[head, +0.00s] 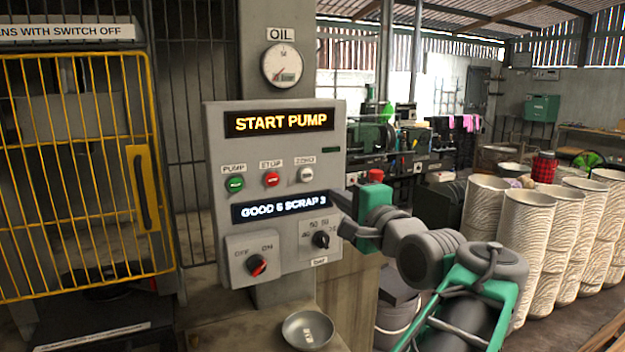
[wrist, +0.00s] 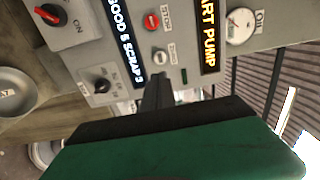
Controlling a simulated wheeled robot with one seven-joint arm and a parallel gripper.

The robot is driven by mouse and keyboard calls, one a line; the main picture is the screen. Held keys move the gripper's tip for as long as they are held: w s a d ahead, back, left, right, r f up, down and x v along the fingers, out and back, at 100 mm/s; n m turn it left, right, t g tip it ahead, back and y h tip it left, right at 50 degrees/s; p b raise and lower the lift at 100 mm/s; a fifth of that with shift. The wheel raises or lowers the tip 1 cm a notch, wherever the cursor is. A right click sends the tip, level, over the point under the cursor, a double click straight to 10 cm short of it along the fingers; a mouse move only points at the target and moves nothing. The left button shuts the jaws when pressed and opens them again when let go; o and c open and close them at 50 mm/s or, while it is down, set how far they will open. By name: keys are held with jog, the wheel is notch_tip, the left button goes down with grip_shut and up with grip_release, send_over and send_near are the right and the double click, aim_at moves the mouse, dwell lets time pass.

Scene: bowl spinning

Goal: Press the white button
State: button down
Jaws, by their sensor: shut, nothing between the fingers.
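The white button (head: 306,175) is at the right end of a row of three on the grey control panel (head: 215,150), under a small label. It also shows in the wrist view (wrist: 160,57), just beyond my fingertips. My gripper (head: 342,202) is shut and empty at the panel's right edge, below and right of the white button in the head view. Its dark fingers (wrist: 157,88) point toward the panel in the wrist view. The button is not covered, and my fingers look apart from it. I cannot tell the exact gap.
The green button (head: 235,184) and red button (head: 271,180) sit left of the white one. Below are a display (head: 280,207), a pressure knob (head: 320,239) and a red-marked switch (head: 257,265). A metal bowl (head: 307,330) stands below. A yellow cage door (head: 75,180) is left.

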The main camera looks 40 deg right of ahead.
aim_at(307, 176)
jog(key=p+x, duration=0.3)
jog(key=x, duration=0.9)
jog(key=shift+w+d+f, duration=0.1)
jog(key=shift+w+d, duration=0.1)
jog(key=shift+w, duration=0.3)
jog(key=shift+w, duration=0.1)
